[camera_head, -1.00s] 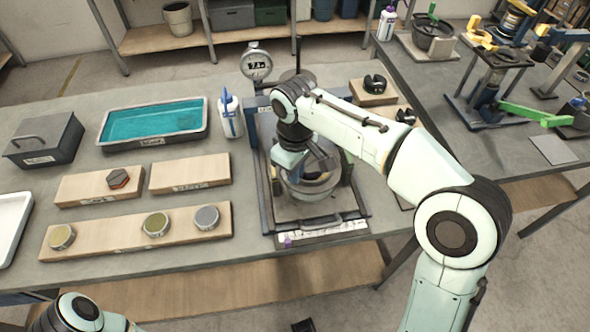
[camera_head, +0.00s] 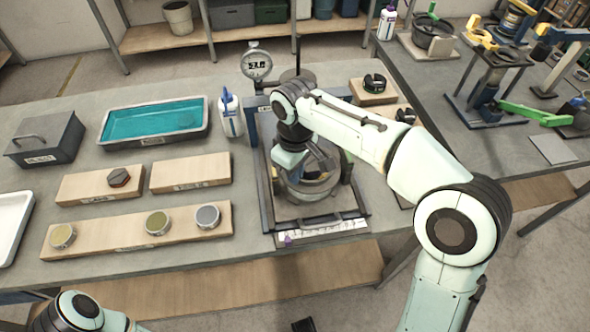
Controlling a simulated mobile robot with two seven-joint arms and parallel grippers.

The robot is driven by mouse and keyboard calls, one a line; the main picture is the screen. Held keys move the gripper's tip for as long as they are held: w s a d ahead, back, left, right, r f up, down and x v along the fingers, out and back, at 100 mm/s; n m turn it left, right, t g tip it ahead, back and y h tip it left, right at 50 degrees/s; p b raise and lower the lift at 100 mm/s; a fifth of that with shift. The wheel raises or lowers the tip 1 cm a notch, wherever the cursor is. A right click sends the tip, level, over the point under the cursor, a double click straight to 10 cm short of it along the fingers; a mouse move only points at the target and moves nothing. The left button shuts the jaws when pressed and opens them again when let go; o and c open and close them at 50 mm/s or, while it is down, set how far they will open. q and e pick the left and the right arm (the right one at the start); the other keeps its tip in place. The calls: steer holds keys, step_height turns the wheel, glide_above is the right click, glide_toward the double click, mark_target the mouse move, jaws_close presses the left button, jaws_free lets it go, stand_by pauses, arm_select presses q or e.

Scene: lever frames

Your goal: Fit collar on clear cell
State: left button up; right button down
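My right gripper (camera_head: 322,167) is over a round grey metal part (camera_head: 308,190) in the dark frame of the press-like fixture (camera_head: 268,200). My own wrist covers much of it, and the fingers are too small and hidden to read. A dark open ring (camera_head: 374,82), which looks like a collar, sits on a small wooden block (camera_head: 372,97) behind my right arm. Three round capped cells (camera_head: 157,223) stand on the long front board (camera_head: 110,236); I cannot tell which is clear. Only part of my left arm shows at the lower left; its gripper is out of view.
A dial gauge (camera_head: 257,64) stands behind the fixture. A white bottle (camera_head: 230,112), a tray of teal liquid (camera_head: 155,122) and a dark lidded box (camera_head: 46,138) are to the left. A dark hexagonal piece (camera_head: 119,177) lies on a board. Another bench with lever fixtures is at right.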

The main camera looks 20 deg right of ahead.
steer(key=shift+f, duration=0.2)
steer(key=c, duration=1.2)
jaws_free()
steer(key=shift+c, duration=0.2)
